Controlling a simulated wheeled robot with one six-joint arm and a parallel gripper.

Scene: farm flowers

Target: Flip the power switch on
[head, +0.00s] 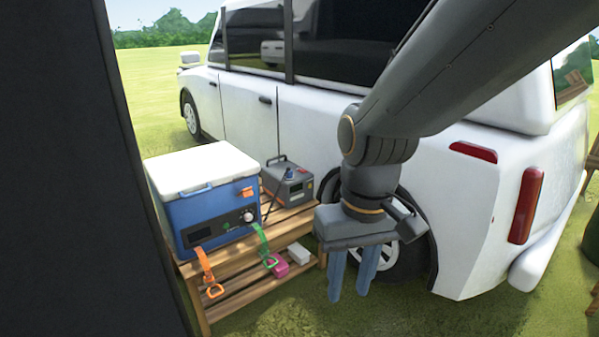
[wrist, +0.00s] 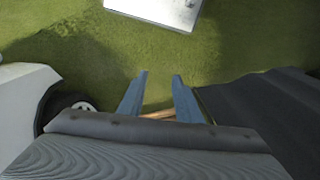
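A blue cooler box (head: 215,212) with a white lid stands on a wooden bench at the left in the head view. Its front has a dark panel, a round knob (head: 248,215) and an orange tag. I cannot make out which part is the power switch. My gripper (head: 350,293) hangs right of the bench, pointing down, with its blue fingers apart and nothing between them. It also shows in the wrist view (wrist: 160,75) above grass.
The wooden bench (head: 226,262) has a lower shelf with a pink item (head: 280,268) and a white block (head: 298,254). Orange and green straps hang from the cooler's front. A white vehicle (head: 480,205) stands close behind my gripper. Grass lies open in front.

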